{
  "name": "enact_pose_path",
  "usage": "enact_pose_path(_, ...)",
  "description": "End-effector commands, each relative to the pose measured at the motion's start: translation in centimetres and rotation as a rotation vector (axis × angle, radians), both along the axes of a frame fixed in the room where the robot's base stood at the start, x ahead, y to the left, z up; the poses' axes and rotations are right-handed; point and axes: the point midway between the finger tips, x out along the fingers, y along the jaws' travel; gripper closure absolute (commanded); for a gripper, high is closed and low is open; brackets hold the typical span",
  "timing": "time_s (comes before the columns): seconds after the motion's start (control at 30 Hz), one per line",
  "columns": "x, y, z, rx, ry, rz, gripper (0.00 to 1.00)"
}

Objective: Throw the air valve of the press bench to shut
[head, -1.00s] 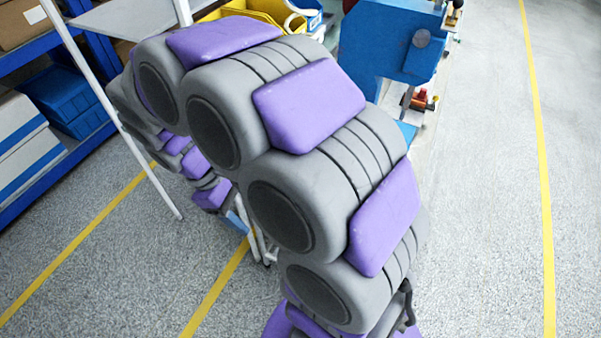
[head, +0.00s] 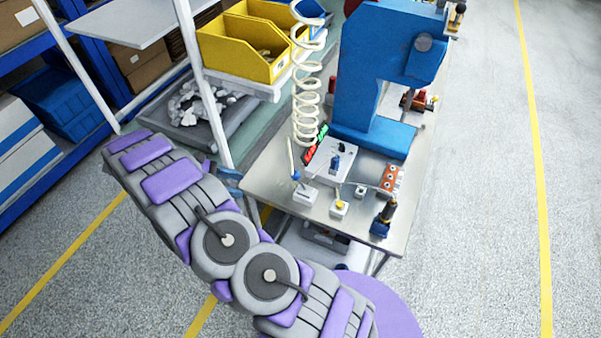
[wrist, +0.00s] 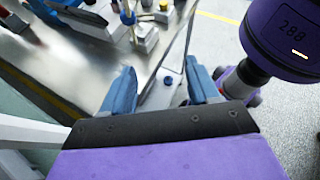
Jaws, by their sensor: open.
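The press bench (head: 265,190) is a metal-topped table carrying a blue press (head: 370,75). Small controls stand on its top: a white box with a blue-tipped lever (head: 297,176), a white box with a yellow knob (head: 340,206), and a grey box with a blue switch (head: 335,162). I cannot tell which control is the air valve. In the wrist view my gripper (wrist: 160,90) is open and empty, its two blue fingers apart near the bench edge. A small blue round part (wrist: 168,80) shows between the fingers, apart from them as far as I can see.
A coiled white hose (head: 305,100) hangs over the bench. An orange button panel (head: 391,179) and a black-and-blue handle (head: 384,217) are at its right. Yellow bins (head: 240,45) and a white post (head: 200,85) stand left. Floor to the right is clear.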

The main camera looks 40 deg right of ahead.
Motion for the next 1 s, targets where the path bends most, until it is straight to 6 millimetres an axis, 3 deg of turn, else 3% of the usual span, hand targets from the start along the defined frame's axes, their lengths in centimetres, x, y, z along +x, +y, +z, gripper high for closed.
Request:
enact_pose_path(0.33,1.6,-3.3,-4.7,-0.231,0.184,0.074,0.4)
enact_pose_path(0.63,2.0,-4.8,-5.7,-0.368,0.262,0.1,0.4)
enact_pose_path(1.0,1.8,-5.3,-6.2,-0.372,0.279,0.1,0.4)
